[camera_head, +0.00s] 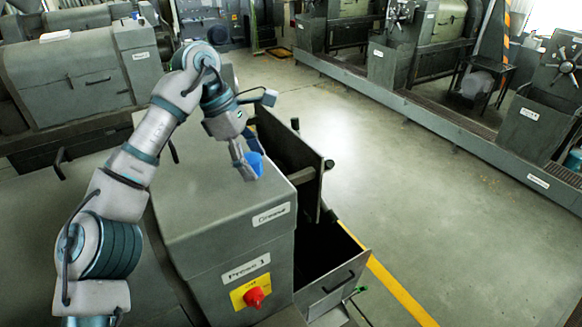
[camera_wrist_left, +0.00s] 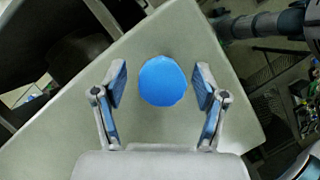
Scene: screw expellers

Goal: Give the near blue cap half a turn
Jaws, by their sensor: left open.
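The blue cap (camera_head: 255,164) sits on top of the grey press cabinet (camera_head: 212,205), near its right edge. In the left wrist view the cap (camera_wrist_left: 163,81) is a round blue disc seen from above, between the two fingers. My left gripper (camera_head: 247,166) is at the cap, with its fingers pointing down. In the left wrist view the gripper (camera_wrist_left: 161,88) is open, with a gap on each side of the cap. The near finger partly hides the cap in the head view. My right gripper is in neither view.
The cabinet front carries a red knob (camera_head: 254,297) on a yellow plate and a "Press 1" label (camera_head: 246,268). An open dark compartment with a panel (camera_head: 299,160) adjoins its right side. Grey machines (camera_head: 80,76) stand behind. The floor (camera_head: 400,180) to the right is clear.

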